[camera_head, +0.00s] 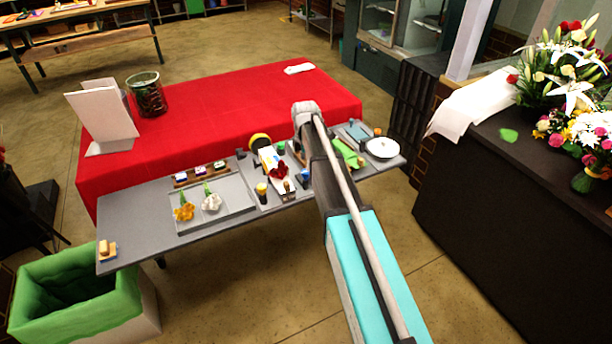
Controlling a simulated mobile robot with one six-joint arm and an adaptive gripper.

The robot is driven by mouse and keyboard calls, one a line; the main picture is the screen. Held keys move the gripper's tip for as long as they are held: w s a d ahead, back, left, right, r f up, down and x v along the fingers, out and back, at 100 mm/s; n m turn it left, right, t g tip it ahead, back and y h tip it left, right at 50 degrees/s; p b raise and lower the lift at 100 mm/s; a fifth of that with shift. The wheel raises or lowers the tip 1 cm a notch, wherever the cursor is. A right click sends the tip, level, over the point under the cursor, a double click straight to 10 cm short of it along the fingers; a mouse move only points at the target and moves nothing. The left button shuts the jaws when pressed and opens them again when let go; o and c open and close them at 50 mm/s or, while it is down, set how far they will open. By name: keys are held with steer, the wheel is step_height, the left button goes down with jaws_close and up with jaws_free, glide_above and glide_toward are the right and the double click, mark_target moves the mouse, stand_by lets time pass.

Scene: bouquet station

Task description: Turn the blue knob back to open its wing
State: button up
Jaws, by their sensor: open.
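A small blue piece (305,176), possibly the blue knob, shows just left of my arm on the grey bench (135,220). It is too small to tell how it is turned. I cannot make out its wing, and my arm covers part of that area. My arm reaches from the lower right over the bench, with its pale wrist end above the red cloth's front edge. My gripper's fingers do not show; the arm seems to hide them.
A grey tray (240,214) holds an orange and a white flower. A red flower (279,172) and a white bowl (382,148) are also on the bench. Behind is a red-covered table (230,105) with a glass vase (147,94). A green-lined bin (80,315) stands at lower left.

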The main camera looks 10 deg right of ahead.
mark_target(306, 171)
steer(key=shift+s+f+b, duration=0.1)
steer(key=shift+f+b, duration=1.65)
steer(key=shift+f, duration=0.3)
jaws_close()
